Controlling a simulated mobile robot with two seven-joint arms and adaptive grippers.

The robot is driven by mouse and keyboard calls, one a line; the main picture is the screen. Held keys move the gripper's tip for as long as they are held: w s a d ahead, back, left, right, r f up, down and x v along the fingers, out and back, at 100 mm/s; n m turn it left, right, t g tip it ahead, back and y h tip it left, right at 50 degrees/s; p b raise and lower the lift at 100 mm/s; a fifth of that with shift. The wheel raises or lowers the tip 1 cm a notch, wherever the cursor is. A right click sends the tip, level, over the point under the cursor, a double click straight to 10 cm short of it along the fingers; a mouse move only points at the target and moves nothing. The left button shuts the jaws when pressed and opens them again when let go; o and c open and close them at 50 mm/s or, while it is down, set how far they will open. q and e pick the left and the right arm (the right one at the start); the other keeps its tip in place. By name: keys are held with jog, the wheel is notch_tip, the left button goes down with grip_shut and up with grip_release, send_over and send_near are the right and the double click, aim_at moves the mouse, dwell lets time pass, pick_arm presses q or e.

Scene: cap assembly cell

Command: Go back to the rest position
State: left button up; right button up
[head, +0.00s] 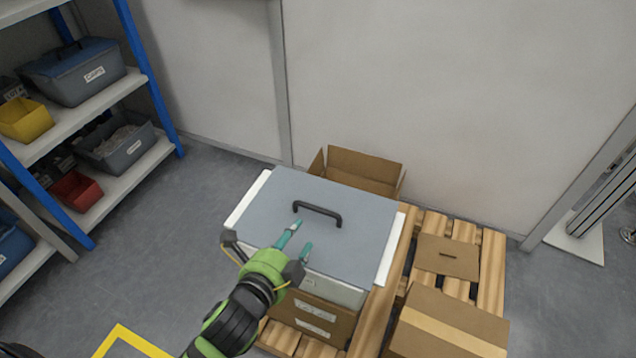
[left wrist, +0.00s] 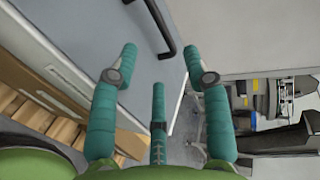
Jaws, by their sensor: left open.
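My left gripper (head: 296,238) is open and empty, with its teal fingers spread above the front part of a grey-blue lid. The lid (head: 350,200) has a black handle (head: 318,209) and lies on a light box on a pallet. The fingertips are near the handle but not around it. In the left wrist view my left gripper (left wrist: 159,62) shows its spread fingers with nothing between them, and the handle (left wrist: 160,28) is just beyond them. My right gripper is in neither view.
A wooden pallet (head: 492,262) carries cardboard boxes (head: 450,325) at the right. An open carton (head: 365,165) stands behind the lidded box. A blue-framed shelf (head: 125,165) with bins is at the left. The grey floor (head: 170,235) between shelf and pallet is clear.

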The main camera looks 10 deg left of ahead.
pick_arm(q)
jog(key=shift+a+f, duration=0.1)
jog(key=s+a+f+n+g+y, duration=0.1)
jog(key=s+a+f+n+g, duration=0.3)
jog(key=s+n, duration=0.45)
jog(key=s+a+f+n+g+y, duration=0.1)
jog(key=s+a+f+n+g, duration=0.1)
jog(key=s+f+n+g, duration=0.55)
jog(key=s+f+n+p, duration=0.1)
jog(key=s+f+p, duration=0.15)
jog(key=f, duration=0.65)
jog(key=s+f+n+p, duration=0.15)
jog(key=f+p, duration=0.25)
jog(key=f, duration=0.4)
jog(key=s+a+f+p, duration=0.1)
jog(key=s+f, duration=0.3)
jog(key=s, duration=0.3)
jog(key=s+a+f+m+g+p, duration=0.1)
jog(key=s+a+f+p, duration=0.1)
jog(key=s+f, duration=0.2)
jog(key=s, duration=0.3)
jog(key=shift+s+f, duration=0.15)
jog(key=shift+s, duration=0.2)
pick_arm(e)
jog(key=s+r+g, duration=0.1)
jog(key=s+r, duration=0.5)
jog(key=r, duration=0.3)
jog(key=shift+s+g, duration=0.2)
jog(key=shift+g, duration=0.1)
